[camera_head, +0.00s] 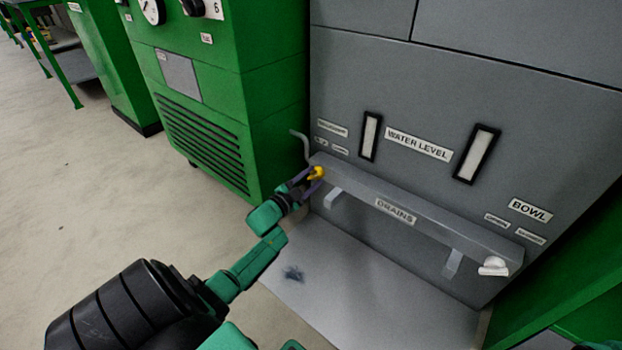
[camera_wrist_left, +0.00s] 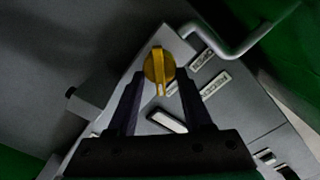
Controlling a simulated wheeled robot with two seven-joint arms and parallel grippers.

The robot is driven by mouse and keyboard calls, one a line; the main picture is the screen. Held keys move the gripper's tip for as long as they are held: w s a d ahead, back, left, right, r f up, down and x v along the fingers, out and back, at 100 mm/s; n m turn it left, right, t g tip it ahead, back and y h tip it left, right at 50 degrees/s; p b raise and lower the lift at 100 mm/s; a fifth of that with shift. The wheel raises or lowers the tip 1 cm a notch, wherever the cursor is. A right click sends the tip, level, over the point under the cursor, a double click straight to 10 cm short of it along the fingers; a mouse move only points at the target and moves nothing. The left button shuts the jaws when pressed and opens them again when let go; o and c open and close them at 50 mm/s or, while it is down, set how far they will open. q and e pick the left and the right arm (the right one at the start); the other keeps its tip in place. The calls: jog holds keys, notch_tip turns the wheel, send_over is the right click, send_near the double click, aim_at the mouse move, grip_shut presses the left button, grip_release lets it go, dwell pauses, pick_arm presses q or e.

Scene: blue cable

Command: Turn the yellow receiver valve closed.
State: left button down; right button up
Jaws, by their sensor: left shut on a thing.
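The yellow receiver valve (camera_head: 318,172) is a small rounded knob at the left end of the grey drains ledge. My left gripper (camera_head: 312,178) reaches it from the lower left and is shut on it. In the left wrist view the yellow valve (camera_wrist_left: 158,66) sits between the two dark fingertips of my left gripper (camera_wrist_left: 160,78). Its narrow grip bar points down the picture, toward the palm. The exact finger contact is too dark to make out. My right gripper is not in view.
The grey drains ledge (camera_head: 395,208) runs along the grey panel, with a white knob (camera_head: 493,266) at its right end. A bent grey pipe (camera_head: 303,145) stands just behind the yellow valve. A green cabinet (camera_head: 215,110) is close on the left. Open floor (camera_head: 90,190) lies further left.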

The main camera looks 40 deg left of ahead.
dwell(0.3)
pick_arm(q)
jog(key=shift+c, duration=1.6)
grip_release()
